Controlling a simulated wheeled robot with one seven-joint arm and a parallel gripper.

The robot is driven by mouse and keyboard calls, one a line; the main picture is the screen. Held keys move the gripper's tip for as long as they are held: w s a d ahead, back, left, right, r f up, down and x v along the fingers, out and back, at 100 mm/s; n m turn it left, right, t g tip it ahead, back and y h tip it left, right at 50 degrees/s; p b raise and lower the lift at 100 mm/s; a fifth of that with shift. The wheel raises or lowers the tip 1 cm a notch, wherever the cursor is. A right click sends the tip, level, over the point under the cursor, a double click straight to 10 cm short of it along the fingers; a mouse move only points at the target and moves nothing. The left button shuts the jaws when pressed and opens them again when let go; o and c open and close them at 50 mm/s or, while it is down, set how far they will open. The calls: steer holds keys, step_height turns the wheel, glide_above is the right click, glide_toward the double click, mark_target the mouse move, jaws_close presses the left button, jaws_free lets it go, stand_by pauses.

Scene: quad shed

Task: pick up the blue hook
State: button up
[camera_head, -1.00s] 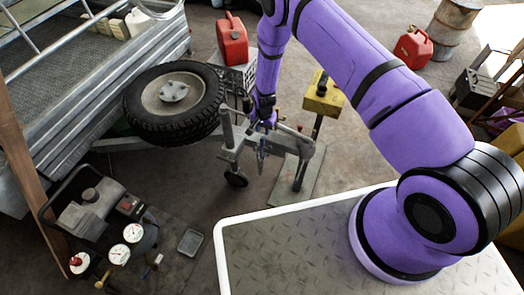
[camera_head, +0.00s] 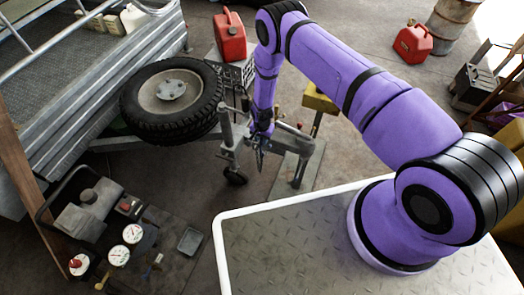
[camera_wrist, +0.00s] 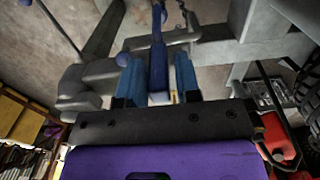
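The blue hook (camera_wrist: 157,68) shows in the wrist view as a narrow blue upright piece, with a thin curved end at the top. My gripper (camera_wrist: 155,62) has its two blue fingers apart, one on each side of the hook. I cannot tell whether either finger touches it. In the head view my gripper (camera_head: 261,146) points down at the grey trailer coupling frame (camera_head: 229,140). The hook cannot be made out clearly there, being small and partly hidden by my gripper.
A spare tyre (camera_head: 135,120) is left of my arm. A red fuel can (camera_head: 230,37) stands behind it. A yellow-topped post (camera_head: 320,103) is close on the right. A compressor (camera_head: 85,215) with gauges stands front left.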

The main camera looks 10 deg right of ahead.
steer(key=shift+f, duration=0.5)
jaws_close()
steer(key=shift+r, duration=0.2)
